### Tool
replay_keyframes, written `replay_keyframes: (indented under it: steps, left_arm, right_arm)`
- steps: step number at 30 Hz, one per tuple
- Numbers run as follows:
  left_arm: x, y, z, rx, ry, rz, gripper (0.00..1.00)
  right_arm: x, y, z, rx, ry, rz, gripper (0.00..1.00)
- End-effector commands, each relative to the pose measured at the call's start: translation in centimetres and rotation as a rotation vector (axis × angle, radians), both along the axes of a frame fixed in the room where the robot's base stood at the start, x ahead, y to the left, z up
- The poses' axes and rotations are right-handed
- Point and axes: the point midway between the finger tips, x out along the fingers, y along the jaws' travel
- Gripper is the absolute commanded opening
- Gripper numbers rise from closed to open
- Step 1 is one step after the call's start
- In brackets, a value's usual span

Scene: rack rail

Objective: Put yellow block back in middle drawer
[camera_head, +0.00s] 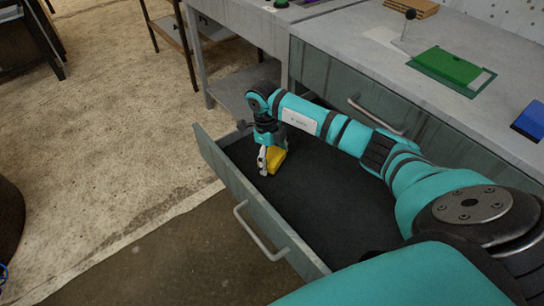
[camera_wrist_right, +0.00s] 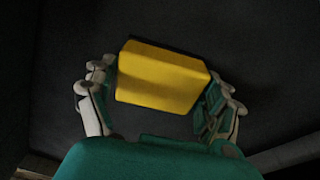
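The yellow block (camera_head: 277,158) is inside the pulled-out drawer (camera_head: 250,212), near its far left end. My right gripper (camera_head: 263,160) reaches down into the drawer with its fingers at the block. In the right wrist view, the yellow block (camera_wrist_right: 162,77) sits slightly tilted between the two fingers of my right gripper (camera_wrist_right: 160,82), which appear closed against its sides. The dark drawer floor lies behind it; whether the block touches the floor is hard to tell. My left gripper is not in view.
A closed drawer with a handle (camera_head: 374,112) is above the open one, under the grey worktop (camera_head: 350,38). A green item (camera_head: 453,68) and a blue item (camera_head: 530,120) lie on top. The rest of the open drawer looks empty.

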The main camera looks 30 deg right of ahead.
Motion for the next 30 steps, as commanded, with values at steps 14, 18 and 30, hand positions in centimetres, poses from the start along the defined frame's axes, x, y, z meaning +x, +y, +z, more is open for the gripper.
replay_keyframes:
  steps: [14, 18, 30]
  left_arm:
    - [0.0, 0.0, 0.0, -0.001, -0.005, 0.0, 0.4]
    - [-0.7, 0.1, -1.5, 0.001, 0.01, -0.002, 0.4]
    - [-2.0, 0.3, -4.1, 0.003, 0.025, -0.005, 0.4]
  right_arm:
    - [0.0, 0.0, 0.4, 0.0, 0.0, -0.001, 1.0]
    - [0.4, 0.0, 2.9, -0.002, -0.004, 0.0, 1.0]
    - [1.2, 0.5, 10.8, -0.001, -0.003, -0.001, 1.0]
